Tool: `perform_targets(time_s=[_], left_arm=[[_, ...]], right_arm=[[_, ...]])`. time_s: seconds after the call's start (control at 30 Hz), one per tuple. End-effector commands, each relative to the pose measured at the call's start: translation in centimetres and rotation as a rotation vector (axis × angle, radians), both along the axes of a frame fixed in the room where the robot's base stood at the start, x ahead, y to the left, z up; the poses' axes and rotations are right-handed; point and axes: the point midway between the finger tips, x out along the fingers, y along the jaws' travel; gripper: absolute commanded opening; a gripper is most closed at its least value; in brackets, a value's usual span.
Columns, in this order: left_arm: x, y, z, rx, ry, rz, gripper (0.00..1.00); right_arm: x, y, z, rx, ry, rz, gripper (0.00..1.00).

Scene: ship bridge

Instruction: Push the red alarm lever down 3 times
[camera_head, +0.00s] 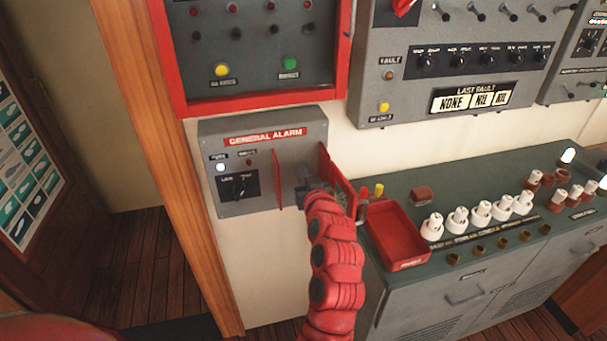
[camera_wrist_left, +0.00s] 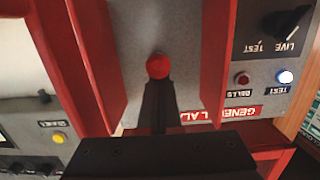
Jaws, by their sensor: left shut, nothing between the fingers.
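The grey general alarm box (camera_head: 245,190) is on the wall in the head view. Two red guard plates stick out from it, the left one (camera_head: 277,180) and the right one (camera_head: 338,178). My left gripper (camera_head: 306,188) is between these guards, close to the box. In the left wrist view the red round knob (camera_wrist_left: 158,66) of the alarm lever shows just beyond the tips of my shut left gripper (camera_wrist_left: 158,88). I cannot tell whether they touch. The lever is hidden by my gripper and arm in the head view. My right gripper is not in view.
A grey console (camera_head: 470,260) with a red tray (camera_head: 392,232) and several white fittings stands to the right. Grey control panels (camera_head: 375,90) hang above. The guards leave little room sideways around my left gripper. A wooden post (camera_head: 170,150) stands left of the box.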

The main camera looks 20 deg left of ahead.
Motion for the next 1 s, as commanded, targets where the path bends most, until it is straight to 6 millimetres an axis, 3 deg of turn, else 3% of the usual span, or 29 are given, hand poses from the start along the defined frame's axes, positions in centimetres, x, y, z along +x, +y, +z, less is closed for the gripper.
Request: perform_targets(time_s=[0.6, 1.0], left_arm=[[0.0, 0.0, 3.6, 0.002, -0.003, -0.001, 0.0], [-0.1, -0.1, 3.8, 0.002, -0.003, -0.001, 0.0]], right_arm=[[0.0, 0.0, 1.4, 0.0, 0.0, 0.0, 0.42], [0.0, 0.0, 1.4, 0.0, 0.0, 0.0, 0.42]])
